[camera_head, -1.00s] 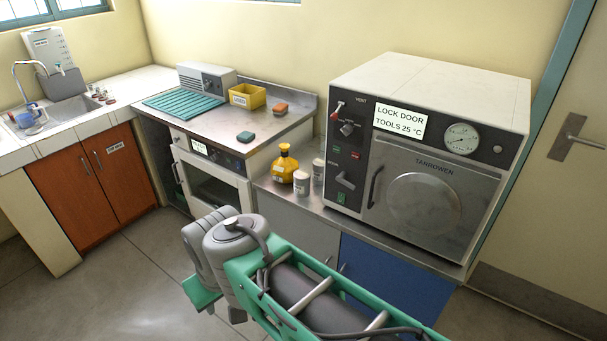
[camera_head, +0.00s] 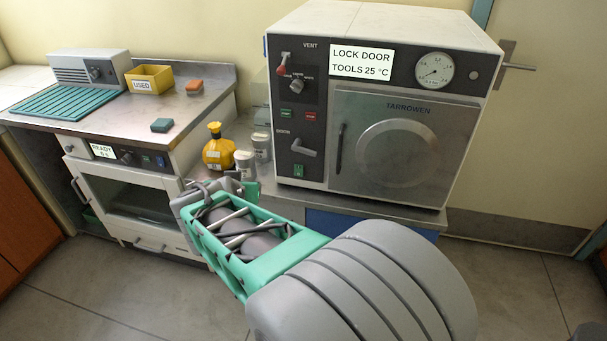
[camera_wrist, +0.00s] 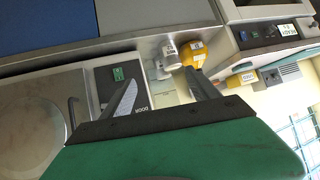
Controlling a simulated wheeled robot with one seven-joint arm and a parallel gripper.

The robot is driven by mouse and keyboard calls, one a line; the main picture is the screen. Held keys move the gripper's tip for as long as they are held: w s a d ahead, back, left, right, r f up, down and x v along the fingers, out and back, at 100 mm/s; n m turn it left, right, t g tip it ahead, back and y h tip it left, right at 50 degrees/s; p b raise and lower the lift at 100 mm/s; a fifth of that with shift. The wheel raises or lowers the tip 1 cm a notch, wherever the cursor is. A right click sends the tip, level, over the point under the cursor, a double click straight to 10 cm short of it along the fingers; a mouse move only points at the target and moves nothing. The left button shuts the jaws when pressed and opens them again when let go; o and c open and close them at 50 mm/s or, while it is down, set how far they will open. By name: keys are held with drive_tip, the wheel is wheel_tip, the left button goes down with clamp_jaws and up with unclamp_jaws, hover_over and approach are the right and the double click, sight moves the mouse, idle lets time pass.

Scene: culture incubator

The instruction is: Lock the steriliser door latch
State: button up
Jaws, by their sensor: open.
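The steriliser (camera_head: 385,60) is a white box with a dark control panel and a shut grey door (camera_head: 400,140). Its door latch (camera_head: 303,148), a grey lever below the word DOOR, points right and slightly down. In the wrist view the DOOR label shows beside my left finger, and the lever itself is hidden or hard to make out there. My gripper (camera_wrist: 160,82) is open, with nothing seen between its fingers. In the head view my gripper is mostly hidden behind my arm, low and left of the steriliser.
A yellow bottle (camera_head: 218,150) and white jars (camera_head: 245,164) stand left of the steriliser, near my gripper. The dark vertical door handle (camera_head: 340,148) is right of the latch. A red vent lever (camera_head: 283,64) is above. A white oven (camera_head: 130,200) stands further left.

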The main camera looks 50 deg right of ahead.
sight(304, 151)
drive_tip(key=shift+o, duration=0.8)
drive_tip(key=s+d+f+m+h+b, duration=0.1)
drive_tip(key=d+f+m+h+b, duration=0.2)
drive_tip(key=d, duration=0.6)
drive_tip(key=shift+s+f+h, duration=0.4)
drive_tip(key=shift+f+h, duration=0.1)
drive_tip(key=shift+f, duration=0.15)
drive_tip(key=shift+o, duration=1.4)
drive_tip(key=s+d+r+m+h+b, duration=0.2)
drive_tip(key=s+d+h+b, duration=0.1)
drive_tip(key=d, duration=0.4)
drive_tip(key=shift+s+d+r+h+b, duration=0.2)
drive_tip(key=shift+d+r+h+b, duration=0.1)
drive_tip(key=shift+h+b, duration=0.3)
drive_tip(key=x, duration=0.2)
drive_tip(key=p+x, duration=0.1)
drive_tip(key=x, duration=0.2)
drive_tip(key=r+x, duration=0.1)
drive_tip(key=x, duration=0.1)
drive_tip(key=shift+w+d, duration=0.15)
drive_tip(key=shift+d, duration=0.15)
drive_tip(key=shift+c, duration=0.5)
